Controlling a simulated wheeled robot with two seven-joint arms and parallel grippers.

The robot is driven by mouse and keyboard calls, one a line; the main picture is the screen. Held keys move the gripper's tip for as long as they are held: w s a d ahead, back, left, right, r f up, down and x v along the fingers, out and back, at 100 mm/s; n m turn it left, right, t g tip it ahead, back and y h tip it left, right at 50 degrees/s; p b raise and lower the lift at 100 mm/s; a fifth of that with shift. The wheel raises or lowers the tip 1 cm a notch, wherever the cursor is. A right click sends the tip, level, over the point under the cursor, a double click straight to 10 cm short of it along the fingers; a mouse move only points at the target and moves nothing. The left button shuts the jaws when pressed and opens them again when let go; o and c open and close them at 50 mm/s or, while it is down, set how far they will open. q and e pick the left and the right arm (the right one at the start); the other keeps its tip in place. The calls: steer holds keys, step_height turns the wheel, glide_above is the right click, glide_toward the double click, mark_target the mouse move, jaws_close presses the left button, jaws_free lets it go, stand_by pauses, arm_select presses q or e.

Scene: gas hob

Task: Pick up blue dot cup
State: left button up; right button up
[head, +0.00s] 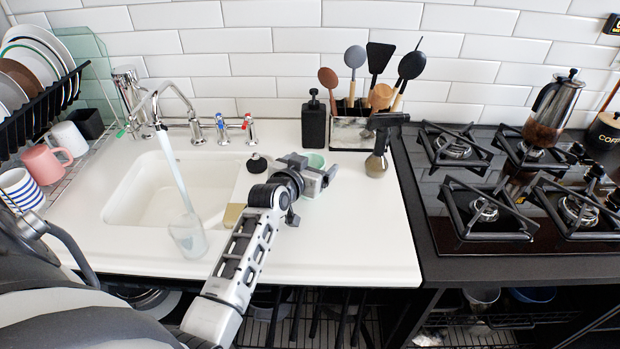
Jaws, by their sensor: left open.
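My left gripper (326,174) is over the white counter to the right of the sink, with its jaws open. A small pale green cup (316,160) stands right behind it, partly hidden by the gripper. I cannot tell whether the cup has blue dots, or whether the gripper touches it. No cup with clear blue dots shows. A blue-striped cup (20,188), a pink mug (46,162) and a white mug (69,139) stand on the rack at the left. My right gripper is not in view.
A black bottle (314,122), a utensil holder (347,132) and a spray bottle (377,160) stand behind and right of the gripper. The counter's front right is clear; the gas hob (520,226) lies beyond.

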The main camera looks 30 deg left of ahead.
arm_select(q)
steer(key=shift+w+a+f, duration=0.1)
steer(key=shift+w+f, duration=0.1)
steer(key=shift+w, duration=0.4)
steer(key=c, duration=1.2)
steer(key=shift+r, duration=0.1)
